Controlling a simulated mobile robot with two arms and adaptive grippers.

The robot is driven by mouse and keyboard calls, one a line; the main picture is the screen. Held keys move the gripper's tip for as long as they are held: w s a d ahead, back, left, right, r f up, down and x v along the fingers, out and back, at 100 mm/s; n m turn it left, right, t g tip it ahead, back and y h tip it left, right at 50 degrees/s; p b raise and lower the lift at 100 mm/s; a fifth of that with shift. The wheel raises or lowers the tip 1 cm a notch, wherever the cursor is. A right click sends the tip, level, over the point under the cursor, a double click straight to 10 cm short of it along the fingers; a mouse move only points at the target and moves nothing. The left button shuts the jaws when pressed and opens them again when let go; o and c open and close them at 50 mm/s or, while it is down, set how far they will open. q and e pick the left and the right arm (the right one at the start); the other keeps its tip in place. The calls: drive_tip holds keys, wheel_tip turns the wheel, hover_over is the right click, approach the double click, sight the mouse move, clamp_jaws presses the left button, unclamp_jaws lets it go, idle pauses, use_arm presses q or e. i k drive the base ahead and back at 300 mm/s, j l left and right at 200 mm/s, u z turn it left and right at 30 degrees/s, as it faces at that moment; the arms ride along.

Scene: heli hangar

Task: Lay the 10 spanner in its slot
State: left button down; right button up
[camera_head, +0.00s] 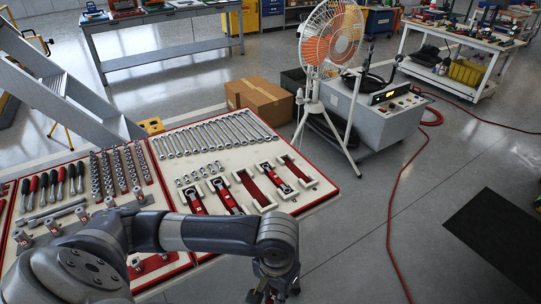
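A white, red-edged tool board (330,188) lies in the middle of the head view. Its front part has several red slots with pale raised blocks at their ends. Some hold a dark and silver tool; one red slot (254,188) and the rightmost red slot (298,168) look empty. A row of silver spanners (215,134) lies along the back of the board. I cannot read any size marks, so I cannot tell which is the 10 spanner. My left gripper (272,290) hangs at the bottom edge, in front of the board, partly cut off. My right gripper is not in view.
A second board with sockets and screwdrivers (71,178) lies at the left, partly behind my arm. A cardboard box (259,98), a fan (331,40) and a grey cart (378,118) stand behind. A red hose (392,220) crosses the floor at right.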

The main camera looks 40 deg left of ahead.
sight(296, 171)
drive_tip(key=i+l+u, duration=0.15)
drive_tip(key=u, duration=0.3)
drive_tip(key=i+l+u, duration=0.55)
drive_tip(key=u, duration=0.3)
drive_tip(key=i+l+u, duration=0.15)
drive_tip(key=l+u, duration=0.7)
drive_tip(key=i+l+u, duration=0.1)
drive_tip(key=l+u, duration=0.3)
